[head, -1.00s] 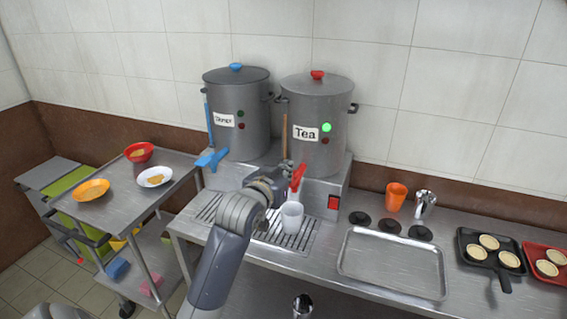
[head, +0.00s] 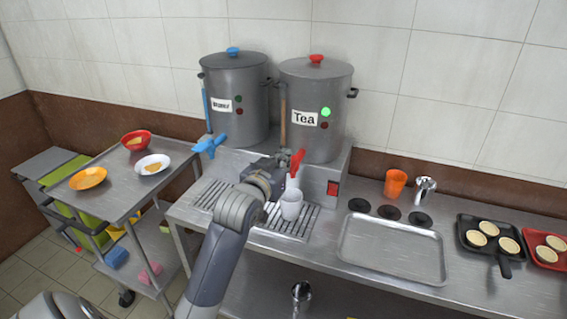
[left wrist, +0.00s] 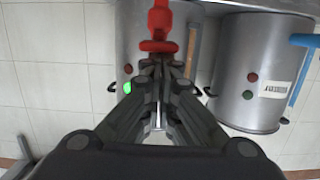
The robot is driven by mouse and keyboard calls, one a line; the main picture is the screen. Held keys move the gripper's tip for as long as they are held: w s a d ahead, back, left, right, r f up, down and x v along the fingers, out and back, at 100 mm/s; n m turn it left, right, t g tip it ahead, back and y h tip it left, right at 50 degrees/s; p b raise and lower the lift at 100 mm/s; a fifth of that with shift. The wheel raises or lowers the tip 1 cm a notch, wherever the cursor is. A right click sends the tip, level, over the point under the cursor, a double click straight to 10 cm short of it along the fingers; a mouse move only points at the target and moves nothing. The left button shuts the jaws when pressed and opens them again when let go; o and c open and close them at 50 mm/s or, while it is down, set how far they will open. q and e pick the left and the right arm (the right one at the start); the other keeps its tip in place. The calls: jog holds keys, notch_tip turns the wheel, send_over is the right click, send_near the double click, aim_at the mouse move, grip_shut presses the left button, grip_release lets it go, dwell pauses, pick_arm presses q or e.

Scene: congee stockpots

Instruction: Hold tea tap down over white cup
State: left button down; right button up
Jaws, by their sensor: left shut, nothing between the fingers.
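The tea pot (head: 325,90) is a lidded steel stockpot labelled "Tea", with its green light lit. Its red tap (head: 298,160) is at the pot's lower front; it also shows at the top of the left wrist view (left wrist: 159,20). The white cup (head: 291,207) stands upright on the drip grate below the tap. A pale vertical streak shows between tap and cup; I cannot tell whether it is liquid. My left gripper (head: 284,162) is shut and empty, its tips against or very near the tap handle. In the left wrist view the fingertips (left wrist: 159,64) meet just below the red handle.
A second pot (head: 238,110) with a blue tap (head: 210,145) stands to the left. An empty metal tray (head: 393,250), orange cup (head: 395,183) and pans (head: 490,243) are to the right. A cart (head: 118,185) with plates stands at left.

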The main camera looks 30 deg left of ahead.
pick_arm(q)
jog(key=f+t+b, duration=0.1)
jog(key=t+b, duration=0.1)
jog(key=b, duration=0.2)
jog(key=s+f+t+y+b, duration=0.1)
jog(key=f+t+b, duration=0.1)
jog(key=b, duration=0.3)
jog(key=shift+d+f, duration=0.1)
jog(key=shift+f, duration=0.05)
pick_arm(e)
notch_tip(320, 180, down, 10)
jog(key=shift+r, duration=0.2)
dwell(3.6)
